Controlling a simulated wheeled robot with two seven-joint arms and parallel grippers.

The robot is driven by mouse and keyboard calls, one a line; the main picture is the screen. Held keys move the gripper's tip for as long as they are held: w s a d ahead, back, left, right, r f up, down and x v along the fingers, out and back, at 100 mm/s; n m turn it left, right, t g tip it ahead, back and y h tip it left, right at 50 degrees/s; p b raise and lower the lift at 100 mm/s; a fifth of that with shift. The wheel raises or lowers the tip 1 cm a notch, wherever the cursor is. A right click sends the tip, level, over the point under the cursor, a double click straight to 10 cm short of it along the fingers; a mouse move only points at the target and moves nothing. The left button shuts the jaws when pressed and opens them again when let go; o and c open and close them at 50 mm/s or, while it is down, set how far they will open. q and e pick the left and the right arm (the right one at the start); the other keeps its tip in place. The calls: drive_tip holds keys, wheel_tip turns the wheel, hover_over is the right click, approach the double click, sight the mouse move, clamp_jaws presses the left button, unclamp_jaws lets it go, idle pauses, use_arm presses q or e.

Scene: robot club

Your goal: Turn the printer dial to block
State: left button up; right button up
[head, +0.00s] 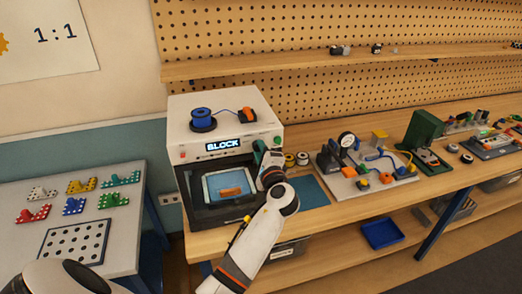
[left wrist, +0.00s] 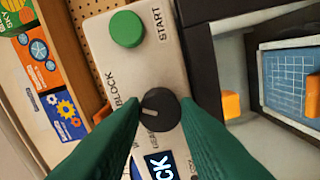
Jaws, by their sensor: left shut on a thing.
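The white printer (head: 235,108) stands at the left end of the wooden bench, and its lit display (head: 223,145) reads BLOCK. In the left wrist view the black round dial (left wrist: 161,108) sits on the light panel, with a short white mark pointing left, toward the side of the printed word BLOCK (left wrist: 125,93). Another label below the dial is partly covered. My left gripper (head: 262,157) is at the printer's right front. Its green fingers (left wrist: 161,118) are shut on the dial, one on each side. My right gripper is not in view.
A green START button (left wrist: 126,29) is close to the dial. The printer's open chamber holds an orange piece (head: 231,191) on a blue plate. A side table (head: 60,180) with coloured bricks is at left.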

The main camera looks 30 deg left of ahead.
use_arm(q)
drive_tip(key=shift+a+r, duration=0.1)
drive_tip(key=shift+r, duration=0.15)
drive_tip(key=o, duration=0.7)
drive_tip(key=shift+o, duration=1.4)
drive_tip(key=shift+f, duration=0.1)
drive_tip(key=shift+w+f, duration=0.1)
drive_tip(key=b+v, duration=0.4)
drive_tip(key=v, duration=0.8)
drive_tip(key=shift+a, duration=0.1)
